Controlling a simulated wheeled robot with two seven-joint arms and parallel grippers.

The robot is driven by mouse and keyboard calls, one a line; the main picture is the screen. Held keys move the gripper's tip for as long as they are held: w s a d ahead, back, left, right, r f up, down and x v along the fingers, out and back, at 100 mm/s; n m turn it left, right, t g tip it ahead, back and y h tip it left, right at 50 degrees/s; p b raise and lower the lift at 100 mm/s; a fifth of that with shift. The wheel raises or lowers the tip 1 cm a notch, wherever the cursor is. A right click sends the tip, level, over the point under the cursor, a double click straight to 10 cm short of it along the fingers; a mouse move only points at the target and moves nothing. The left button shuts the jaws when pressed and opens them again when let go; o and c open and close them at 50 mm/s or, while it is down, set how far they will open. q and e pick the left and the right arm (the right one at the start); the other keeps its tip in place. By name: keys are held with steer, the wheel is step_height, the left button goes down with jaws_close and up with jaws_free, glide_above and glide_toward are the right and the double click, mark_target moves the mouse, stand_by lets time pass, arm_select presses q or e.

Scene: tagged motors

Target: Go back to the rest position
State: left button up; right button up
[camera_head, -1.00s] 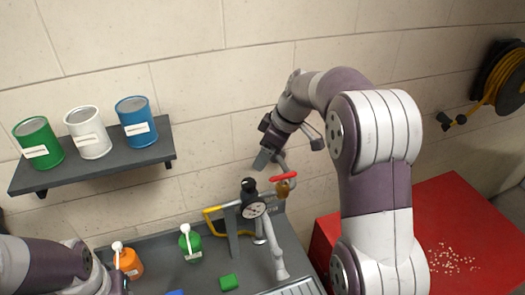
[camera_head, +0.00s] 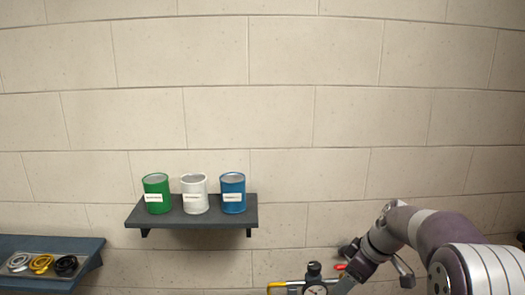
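My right arm comes in from the lower right. Its gripper (camera_head: 350,250) is at the lower right, near a red valve handle (camera_head: 341,267) and pipework; it is small and partly hidden, so I cannot tell if it is open or shut. My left arm and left gripper are outside the head view.
A grey wall shelf (camera_head: 190,218) holds a green can (camera_head: 156,193), a white can (camera_head: 194,193) and a blue can (camera_head: 233,193). A pressure gauge (camera_head: 315,289) sits at the bottom edge. A blue-grey surface (camera_head: 85,246) with coiled cables stands at lower left.

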arm_select(q)
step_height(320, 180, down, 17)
steer(key=b, duration=1.6)
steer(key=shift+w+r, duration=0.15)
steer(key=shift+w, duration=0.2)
arm_select(e)
steer(key=s+a+f+m+h, duration=0.1)
steer(key=s+f+m, duration=0.4)
steer(key=s+f, duration=0.6)
steer(key=s+f+m+g+h, duration=0.1)
steer(key=s+f+m, duration=0.4)
steer(key=s+f, duration=0.6)
step_height(320, 180, down, 5)
steer(key=shift+s+a+r+g+h, duration=0.2)
steer(key=shift+a+g+h, duration=0.15)
steer(key=shift+h, duration=0.45)
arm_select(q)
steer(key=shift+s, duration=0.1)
